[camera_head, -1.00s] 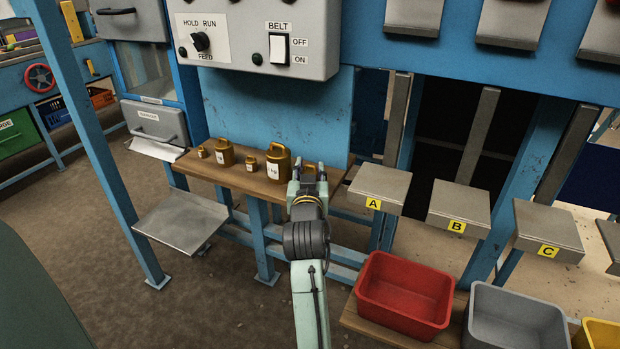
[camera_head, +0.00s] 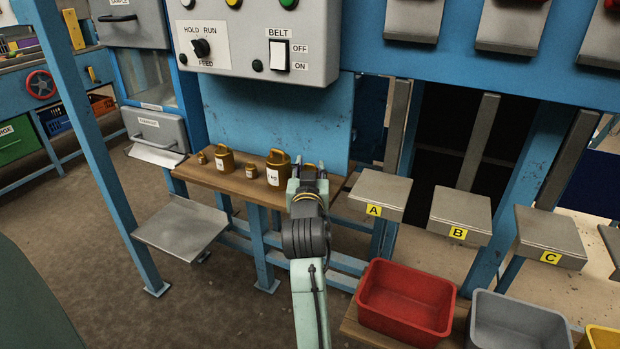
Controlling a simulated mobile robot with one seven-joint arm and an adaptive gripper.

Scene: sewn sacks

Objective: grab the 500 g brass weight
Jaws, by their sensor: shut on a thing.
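My gripper (camera_head: 308,178) is at the right part of the wooden shelf, seen from behind. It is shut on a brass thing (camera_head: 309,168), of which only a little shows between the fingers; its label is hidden. To its left, several brass weights stand on the shelf: a large one (camera_head: 278,170) with a white label, a small one (camera_head: 251,171), a medium one (camera_head: 225,162) and a very small one (camera_head: 202,158). Their labels are too small to read surely. I cannot tell whether the held thing touches the shelf.
The wooden shelf (camera_head: 232,183) sits below a control box (camera_head: 255,45) with a belt switch. Grey plates marked A (camera_head: 380,188), B (camera_head: 460,210) and C (camera_head: 550,230) are to the right. Red (camera_head: 405,300) and grey (camera_head: 515,325) bins stand below. A metal tray (camera_head: 180,226) is lower left.

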